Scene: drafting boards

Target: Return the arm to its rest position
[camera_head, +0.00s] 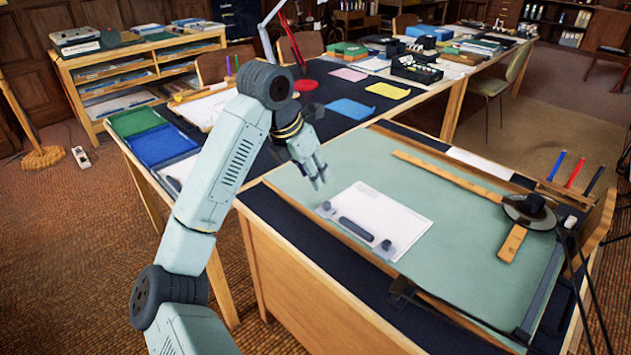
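My arm reaches up from the bottom left and bends down over the near drafting desk. My gripper (317,180) hangs above the left part of the green drafting board (470,245), with its fingers pointing down. The fingers look apart, with nothing seen between them. A white sheet (385,215) lies on the board just in front of the gripper. A dark bar (356,229) and small round weights rest on the sheet's near edge.
Green and blue trays (160,145) sit left behind my arm. A lamp arm (288,38) rises behind my elbow.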

